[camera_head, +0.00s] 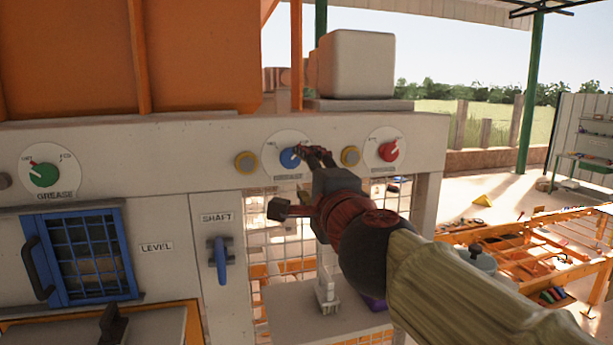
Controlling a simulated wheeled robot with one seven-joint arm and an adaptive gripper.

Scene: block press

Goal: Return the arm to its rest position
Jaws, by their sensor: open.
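My arm reaches in from the lower right toward the control panel (215,152) of the press. My gripper (306,152) is at the blue knob (290,158), with its fingertips just to the right of the knob or around its edge. I cannot tell whether they touch it. The jaws are open and I see nothing held in them. The knob's dial is partly hidden by the fingers. The red knob (389,151) sits to the right of my gripper, and the green knob (43,174) is at the far left.
A blue lever (219,260) and a blue barred door (90,256) are lower left. Wire mesh (270,225) lies below the panel. Orange racks (530,245) stand at right.

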